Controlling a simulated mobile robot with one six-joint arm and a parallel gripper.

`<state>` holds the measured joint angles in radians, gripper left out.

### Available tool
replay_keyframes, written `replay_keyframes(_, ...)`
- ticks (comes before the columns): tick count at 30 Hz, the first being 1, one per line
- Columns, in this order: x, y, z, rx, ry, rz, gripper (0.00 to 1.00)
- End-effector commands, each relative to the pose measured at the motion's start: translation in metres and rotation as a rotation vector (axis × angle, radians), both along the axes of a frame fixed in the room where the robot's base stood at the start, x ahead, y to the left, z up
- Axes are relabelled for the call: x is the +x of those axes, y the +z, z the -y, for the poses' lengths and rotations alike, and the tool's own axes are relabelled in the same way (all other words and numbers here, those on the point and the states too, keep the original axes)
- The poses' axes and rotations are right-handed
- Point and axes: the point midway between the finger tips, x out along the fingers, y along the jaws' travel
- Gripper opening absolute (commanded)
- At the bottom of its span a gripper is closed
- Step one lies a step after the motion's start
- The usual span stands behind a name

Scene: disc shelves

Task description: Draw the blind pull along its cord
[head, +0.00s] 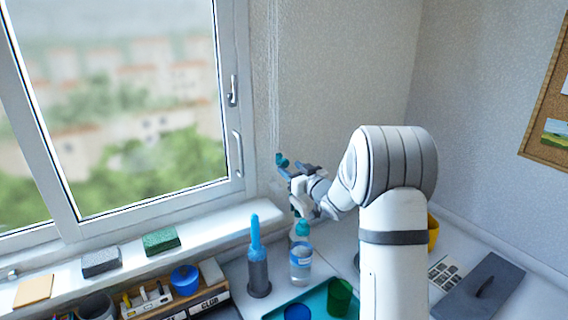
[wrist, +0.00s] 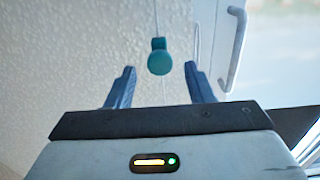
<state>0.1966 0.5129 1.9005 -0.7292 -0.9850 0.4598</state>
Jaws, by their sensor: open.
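The blind pull is a small teal knob (head: 282,160) on a thin pale cord (head: 276,90) that hangs by the wall just right of the window frame. In the wrist view the pull (wrist: 159,58) sits between and slightly beyond the tips of my gripper (wrist: 160,78), with the cord running above and below it. My gripper (head: 299,172) is open, its two blue-grey fingers apart on either side of the pull. I see no finger touching the pull.
The window handle (head: 238,153) is close by on the frame. Below stand a clear bottle (head: 300,262), a blue-topped brush holder (head: 257,268) and a teal tray (head: 262,316) with cups. Sponges lie on the sill (head: 205,230). The wall right of the cord is free.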

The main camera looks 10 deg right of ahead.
Motion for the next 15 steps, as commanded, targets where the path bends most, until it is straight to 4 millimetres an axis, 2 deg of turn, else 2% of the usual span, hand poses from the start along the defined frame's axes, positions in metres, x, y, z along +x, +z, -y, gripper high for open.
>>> replay_keyframes(6, 0.031, 0.001, -0.013, 0.0, 0.0, 0.0, 0.48)
replay_keyframes(15, 0.042, 0.0, -0.018, 0.0, 0.0, -0.001, 0.48)
